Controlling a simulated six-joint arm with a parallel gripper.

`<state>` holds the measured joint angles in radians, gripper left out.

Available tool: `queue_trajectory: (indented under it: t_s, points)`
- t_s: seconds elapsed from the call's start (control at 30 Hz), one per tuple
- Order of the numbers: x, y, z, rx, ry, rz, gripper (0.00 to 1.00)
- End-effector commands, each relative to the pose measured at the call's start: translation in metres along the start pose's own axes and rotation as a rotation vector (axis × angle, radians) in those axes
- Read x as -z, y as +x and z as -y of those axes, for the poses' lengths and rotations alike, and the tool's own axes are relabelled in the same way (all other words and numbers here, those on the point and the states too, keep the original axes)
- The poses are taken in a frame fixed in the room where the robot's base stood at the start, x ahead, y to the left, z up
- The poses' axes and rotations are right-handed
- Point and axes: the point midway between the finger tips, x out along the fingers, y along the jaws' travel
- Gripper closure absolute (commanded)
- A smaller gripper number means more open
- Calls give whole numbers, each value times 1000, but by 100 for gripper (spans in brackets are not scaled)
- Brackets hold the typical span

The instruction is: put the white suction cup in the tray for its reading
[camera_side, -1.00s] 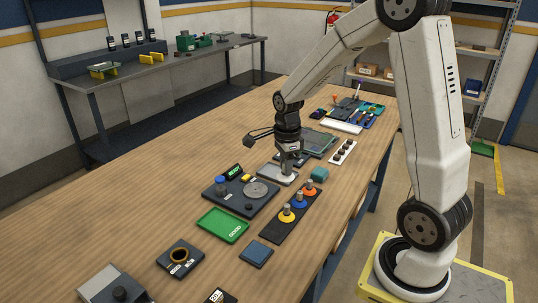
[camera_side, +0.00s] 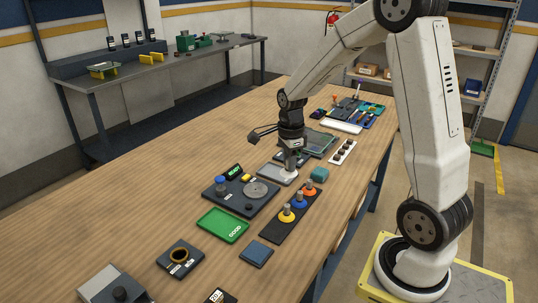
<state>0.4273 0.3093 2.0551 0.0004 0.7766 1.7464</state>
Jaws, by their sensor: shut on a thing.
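My gripper (camera_side: 290,170) points down, low over a pale grey plate (camera_side: 272,177), with its fingers shut. What it holds is small and pale and mostly hidden by the fingers; I take it as the white suction cup. Whether it touches the plate I cannot tell. A green tray (camera_side: 222,226) with light lettering lies nearer the camera and to the left of my gripper, empty. A dark instrument (camera_side: 232,198) with a round grey disc, a blue knob and a lit green display (camera_side: 233,172) sits between them; the reading is too small to make out.
Yellow, blue and orange suction cups stand on a black strip (camera_side: 273,236) right of the instrument. A teal block (camera_side: 319,174), a strip of dark knobs (camera_side: 342,152), a blue pad (camera_side: 256,254) and a dark ring holder (camera_side: 181,258) lie around. The table's left side is bare.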

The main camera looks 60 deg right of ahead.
Motion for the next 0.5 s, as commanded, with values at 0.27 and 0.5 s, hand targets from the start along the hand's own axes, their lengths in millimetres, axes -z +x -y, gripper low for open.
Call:
queue_trajectory:
  t_s: [0.27,0.5]
  points:
    - [46,9,39,-2,-46,1,100]
    - [70,13,55,0,-78,1,100]
